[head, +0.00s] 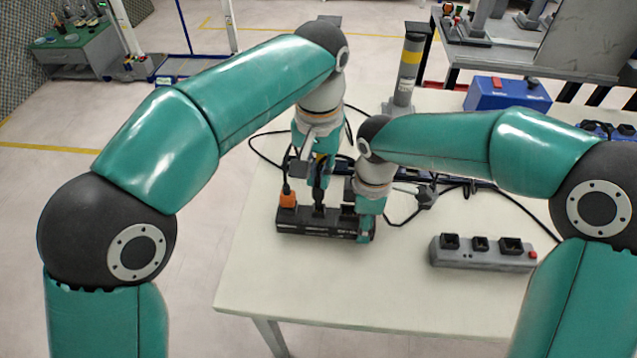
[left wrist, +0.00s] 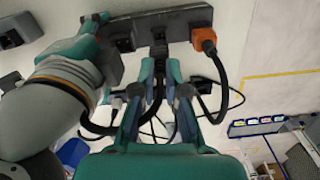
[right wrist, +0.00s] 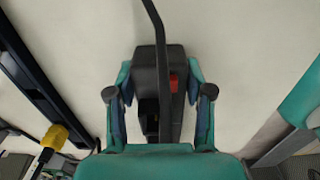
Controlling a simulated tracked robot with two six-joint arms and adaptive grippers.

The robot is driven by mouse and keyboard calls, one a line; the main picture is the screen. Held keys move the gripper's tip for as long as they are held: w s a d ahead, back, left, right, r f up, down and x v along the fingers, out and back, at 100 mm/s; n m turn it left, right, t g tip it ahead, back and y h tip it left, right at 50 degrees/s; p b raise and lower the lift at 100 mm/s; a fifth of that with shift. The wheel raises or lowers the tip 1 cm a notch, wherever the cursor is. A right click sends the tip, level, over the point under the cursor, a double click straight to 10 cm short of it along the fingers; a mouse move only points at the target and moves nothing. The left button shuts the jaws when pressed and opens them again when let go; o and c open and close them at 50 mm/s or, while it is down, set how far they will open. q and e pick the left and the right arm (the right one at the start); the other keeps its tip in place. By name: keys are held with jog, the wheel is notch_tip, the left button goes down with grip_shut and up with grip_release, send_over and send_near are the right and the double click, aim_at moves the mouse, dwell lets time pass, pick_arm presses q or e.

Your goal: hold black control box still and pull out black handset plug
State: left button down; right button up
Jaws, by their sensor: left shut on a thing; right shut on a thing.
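The black control box (head: 312,231) lies on the pale table. An orange plug (head: 287,199) stands in its left end; it also shows in the left wrist view (left wrist: 204,40). My left gripper (head: 320,182) is above the box's middle, shut on the black handset plug (left wrist: 158,48), which stands upright at the middle socket. I cannot tell whether it is fully seated. My right gripper (head: 366,226) is shut on the box's right end, with a finger on each side. In the right wrist view the box (right wrist: 160,95) sits between the fingers, with a red switch (right wrist: 174,83).
A grey socket strip (head: 482,256) lies to the right on the table. Black cables (head: 262,150) loop behind the box. A grey post with a yellow band (head: 408,65) and a blue toolbox (head: 507,94) stand at the back. The table's front is clear.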

pick_arm(q)
notch_tip(320, 180, up, 7)
jog(key=shift+f, duration=0.15)
pick_arm(e)
jog(key=o, duration=1.4)
jog(key=shift+r, duration=0.1)
notch_tip(320, 180, up, 12)
jog(key=shift+f, duration=0.2)
